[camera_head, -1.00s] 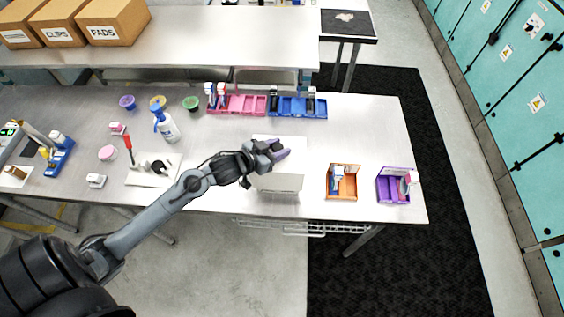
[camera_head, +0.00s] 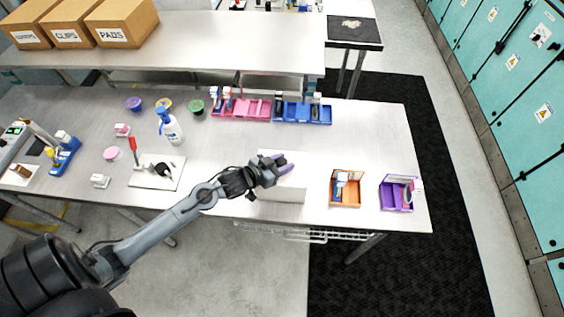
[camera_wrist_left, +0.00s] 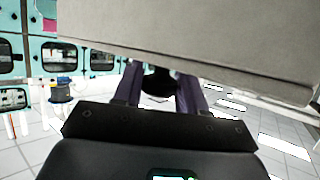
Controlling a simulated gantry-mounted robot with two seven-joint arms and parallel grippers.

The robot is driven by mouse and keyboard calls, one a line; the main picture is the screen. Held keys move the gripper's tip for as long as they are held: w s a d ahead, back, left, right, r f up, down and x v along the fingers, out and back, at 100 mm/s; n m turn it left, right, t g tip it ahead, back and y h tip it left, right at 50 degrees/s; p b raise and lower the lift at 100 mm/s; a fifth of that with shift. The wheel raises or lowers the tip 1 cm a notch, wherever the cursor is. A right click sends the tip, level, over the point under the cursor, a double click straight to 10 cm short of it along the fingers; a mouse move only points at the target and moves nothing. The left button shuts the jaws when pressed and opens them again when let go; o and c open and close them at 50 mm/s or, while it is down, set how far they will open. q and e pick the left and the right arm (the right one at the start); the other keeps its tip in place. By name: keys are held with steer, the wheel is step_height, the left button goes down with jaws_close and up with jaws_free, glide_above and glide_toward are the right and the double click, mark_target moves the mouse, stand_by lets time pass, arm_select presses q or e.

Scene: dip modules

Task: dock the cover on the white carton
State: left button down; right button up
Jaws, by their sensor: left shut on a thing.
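The white carton (camera_head: 283,195) stands near the front edge of the bench, right of the middle. My left gripper (camera_head: 280,168) is over it, its purple fingers pointing right, and it hides much of the carton's top. In the left wrist view the gripper (camera_wrist_left: 158,92) is shut on a dark knob (camera_wrist_left: 158,78), seemingly the cover's. A pale grey panel (camera_wrist_left: 200,40) fills the top of that view close to the fingers. I cannot tell whether it is the cover or a carton wall, nor whether cover and carton touch. My right gripper is not in view.
An orange box (camera_head: 345,203) and a purple box (camera_head: 396,206) stand to the right. Pink (camera_head: 255,116) and blue (camera_head: 315,122) trays lie behind. A spray bottle (camera_head: 172,130) and a white board (camera_head: 142,180) are left. The bench between carton and trays is clear.

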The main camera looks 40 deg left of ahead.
arm_select(q)
steer(key=shift+f, duration=0.2)
steer(key=c, duration=0.6)
jaws_free()
steer(key=shift+c, duration=0.2)
steer(key=shift+r, duration=0.2)
steer(key=shift+s+r, duration=0.15)
steer(key=shift+s, duration=0.05)
steer(key=v, duration=1.1)
steer(key=s+d+f+g+y, duration=0.2)
steer(key=s+d+f+g, duration=0.2)
steer(key=s+d+g, duration=0.5)
steer(key=s+d, duration=0.3)
steer(key=s, duration=0.1)
steer(key=shift+g, duration=0.4)
